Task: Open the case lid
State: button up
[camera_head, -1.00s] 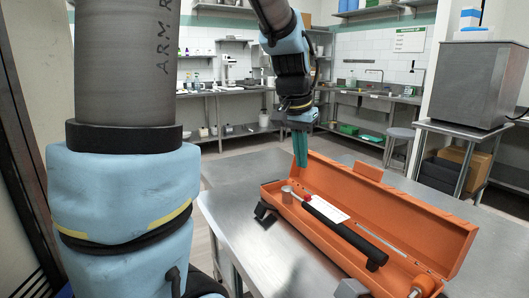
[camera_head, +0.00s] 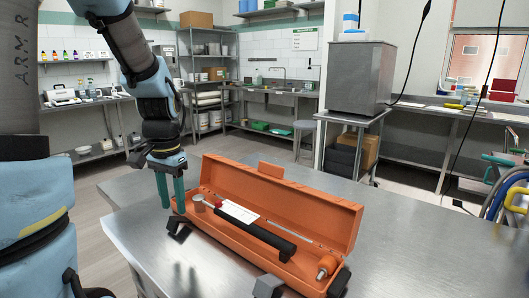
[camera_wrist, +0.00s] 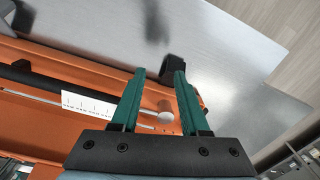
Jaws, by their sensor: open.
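The orange case (camera_head: 235,240) lies on the metal table with its lid (camera_head: 310,205) standing open along the far side. Inside are a black-handled tool (camera_head: 265,235) with a white label, a thin metal rod and an orange-ended piece (camera_head: 326,266). My gripper (camera_head: 172,204) points down at the case's left end, fingers apart and nothing held. In the wrist view, the open green fingers (camera_wrist: 160,74) reach over the case end (camera_wrist: 115,68), near a black latch (camera_wrist: 172,66) and a small pale disc (camera_wrist: 166,117). Whether they touch the case is unclear.
The metal table (camera_head: 420,240) is bare to the right of the case. Black latches (camera_head: 180,228) stick out along the case's front. A steel box (camera_head: 358,78) on a stand, a stool (camera_head: 304,128) and cables (camera_head: 505,200) are beyond the table.

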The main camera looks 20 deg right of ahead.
jog(key=w+d+r+m+g+y+p, duration=0.1)
jog(key=w+d+r+m+p, duration=0.1)
jog(key=d+r+m, duration=0.35)
jog(key=w+d+r+m+p, duration=0.1)
jog(key=w+d+r+m, duration=0.2)
jog(key=d+m, duration=0.5)
jog(key=m+y+p, duration=0.1)
jog(key=m+p, duration=0.2)
jog(key=m, duration=0.5)
send_near(271, 164)
jog(key=shift+g, duration=0.4)
jog(key=p+x, duration=0.1)
jog(key=x, duration=0.4)
jog(key=w+p+x, duration=0.1)
jog(key=x, duration=0.2)
jog(key=shift+d+f+p, duration=0.15)
jog(key=shift+f+p, duration=0.15)
jog(key=shift+f, duration=0.05)
grip_shut()
